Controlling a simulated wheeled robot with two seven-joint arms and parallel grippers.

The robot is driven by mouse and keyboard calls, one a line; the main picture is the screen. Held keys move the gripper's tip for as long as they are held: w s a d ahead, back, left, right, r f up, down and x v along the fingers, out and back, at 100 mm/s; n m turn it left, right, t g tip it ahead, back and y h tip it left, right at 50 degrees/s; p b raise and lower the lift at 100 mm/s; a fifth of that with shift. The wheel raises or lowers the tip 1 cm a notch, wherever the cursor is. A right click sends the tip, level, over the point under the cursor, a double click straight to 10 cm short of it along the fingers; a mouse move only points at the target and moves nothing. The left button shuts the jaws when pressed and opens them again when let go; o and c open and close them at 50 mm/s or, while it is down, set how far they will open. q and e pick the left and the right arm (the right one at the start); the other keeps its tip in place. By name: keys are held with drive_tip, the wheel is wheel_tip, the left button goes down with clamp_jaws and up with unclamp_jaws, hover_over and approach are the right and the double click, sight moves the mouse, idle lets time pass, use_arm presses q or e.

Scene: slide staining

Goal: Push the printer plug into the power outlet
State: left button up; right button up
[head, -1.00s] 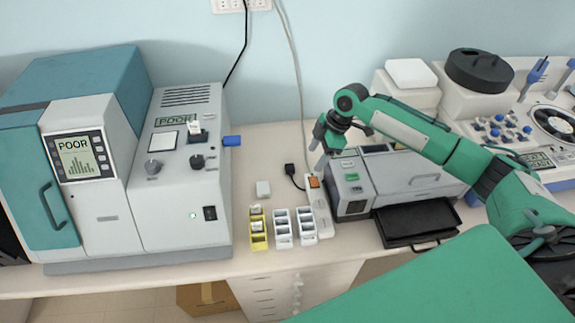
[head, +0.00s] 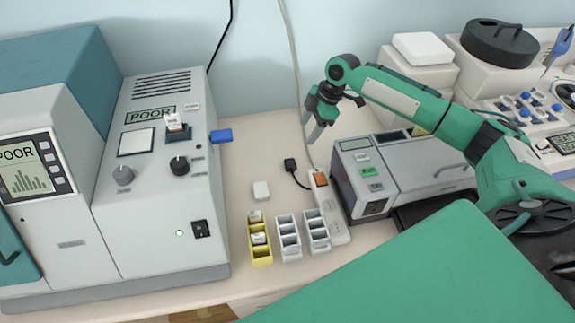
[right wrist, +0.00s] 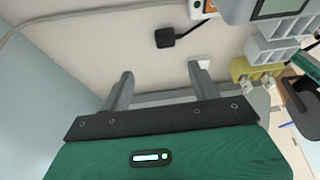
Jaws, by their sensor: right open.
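The black printer plug (head: 290,164) lies on the bench, its black cable running toward the power strip and printer. The white power strip (head: 335,222), with an orange switch (head: 320,178), lies to its right, against the printer (head: 360,180). The plug also shows in the right wrist view (right wrist: 166,38), beyond the fingertips, with part of the strip (right wrist: 194,8) at the top. My right gripper (head: 311,126) is open and empty, above the bench behind the plug; its fingers (right wrist: 162,84) are apart with nothing between them. My left gripper is not in view.
A small white block (head: 261,190) lies left of the plug. A yellow rack (head: 260,254) and two white racks (head: 289,240) stand in front. A large grey machine (head: 150,220) stands at left. A pale cable (head: 296,60) hangs down the wall.

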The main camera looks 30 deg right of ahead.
drive_tip(key=p, duration=0.3)
approach(291, 162)
drive_tip(key=x, duration=0.3)
drive_tip(key=shift+w, duration=0.3)
drive_tip(key=shift+a+f, duration=0.1)
drive_tip(key=shift+f, duration=0.4)
drive_tip(key=shift+a+f+p, duration=0.2)
drive_tip(key=shift+p, duration=0.3)
drive_tip(key=p+x, duration=0.2)
drive_tip(key=x, duration=0.2)
drive_tip(key=shift+s, duration=0.25)
drive_tip(key=shift+a+f, duration=0.1)
drive_tip(key=shift+f, duration=0.25)
